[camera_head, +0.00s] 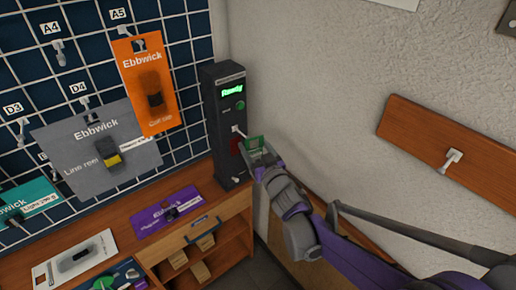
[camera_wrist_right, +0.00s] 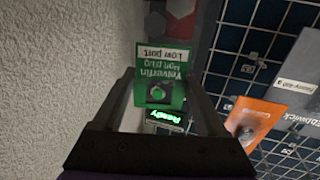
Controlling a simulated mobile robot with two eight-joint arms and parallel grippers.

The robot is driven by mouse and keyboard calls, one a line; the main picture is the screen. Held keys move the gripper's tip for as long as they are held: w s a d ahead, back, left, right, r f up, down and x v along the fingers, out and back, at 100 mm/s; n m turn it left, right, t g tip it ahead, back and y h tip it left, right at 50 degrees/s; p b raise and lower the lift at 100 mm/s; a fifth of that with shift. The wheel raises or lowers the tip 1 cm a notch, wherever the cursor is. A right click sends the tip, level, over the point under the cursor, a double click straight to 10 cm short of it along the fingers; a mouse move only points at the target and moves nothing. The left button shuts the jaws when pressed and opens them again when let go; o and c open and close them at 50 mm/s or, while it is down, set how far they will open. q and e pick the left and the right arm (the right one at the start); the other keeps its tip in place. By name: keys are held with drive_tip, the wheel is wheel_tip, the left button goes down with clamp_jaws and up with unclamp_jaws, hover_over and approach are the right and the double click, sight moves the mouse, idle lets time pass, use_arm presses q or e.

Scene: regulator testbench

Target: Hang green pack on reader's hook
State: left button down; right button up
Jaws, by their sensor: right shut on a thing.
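The green pack (camera_head: 255,144) is small in the head view, at the front of the black reader (camera_head: 212,100). My right gripper (camera_head: 252,152) is shut on it. In the right wrist view the green pack (camera_wrist_right: 160,88) shows its label and a dark item, between the two fingers of my right gripper (camera_wrist_right: 163,88). The reader's display (camera_wrist_right: 166,117) glows green and reads "Ready". A pale hook (camera_head: 238,130) juts from the reader's front just left of the pack. I cannot tell whether the pack touches the hook. My left gripper is not in view.
A blue grid wall (camera_head: 185,45) with an orange pack (camera_head: 150,85) and a grey pack (camera_head: 85,145) stands left of the reader. A purple pack (camera_head: 165,212) and a white pack (camera_head: 75,262) lie on the wooden desk (camera_head: 120,235). A wooden hook board (camera_head: 440,155) is at right.

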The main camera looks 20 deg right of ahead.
sight(245, 137)
drive_tip(key=shift+w+a+f+p, duration=0.1)
drive_tip(key=shift+w+a+p, duration=0.15)
drive_tip(key=shift+w, duration=0.5)
drive_tip(key=shift+w+a+p, duration=0.15)
drive_tip(key=shift+w+a, duration=0.15)
drive_tip(key=shift+w, duration=0.4)
drive_tip(key=shift+w+a+f+p, duration=0.1)
drive_tip(key=shift+w+a+p, duration=0.15)
drive_tip(key=shift+w, duration=0.5)
drive_tip(key=shift+w+a+f+b, duration=0.2)
drive_tip(key=shift+w+f+b, duration=0.15)
drive_tip(key=shift+w, duration=0.15)
drive_tip(key=o, duration=1.3)
